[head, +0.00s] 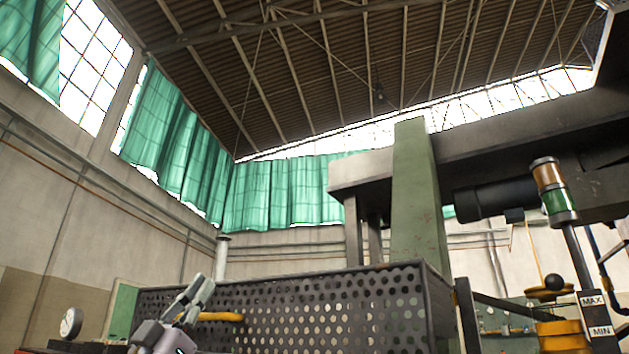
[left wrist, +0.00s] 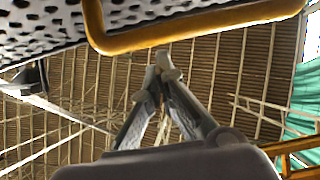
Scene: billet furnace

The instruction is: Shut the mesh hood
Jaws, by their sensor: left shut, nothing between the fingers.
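The mesh hood (head: 340,300) is a dark perforated metal box with a front face and a right side, at the bottom middle of the head view. A yellow bar handle (head: 222,317) sticks out at its front left. In the left wrist view the handle (left wrist: 200,30) crosses the top, with the perforated sheet (left wrist: 40,30) behind it. My left gripper (head: 200,284) is shut and empty, pointing up in front of the hood beside the handle. Its fingertips (left wrist: 164,62) show just below the handle; I cannot tell whether they touch it. The hood's lower edge is out of view.
A green column (head: 416,190) and a heavy grey beam stand behind the hood. An orange and green signal lamp (head: 553,190) and a MAX/MIN plate (head: 597,318) are at the right. A round dial gauge (head: 70,323) is at the lower left.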

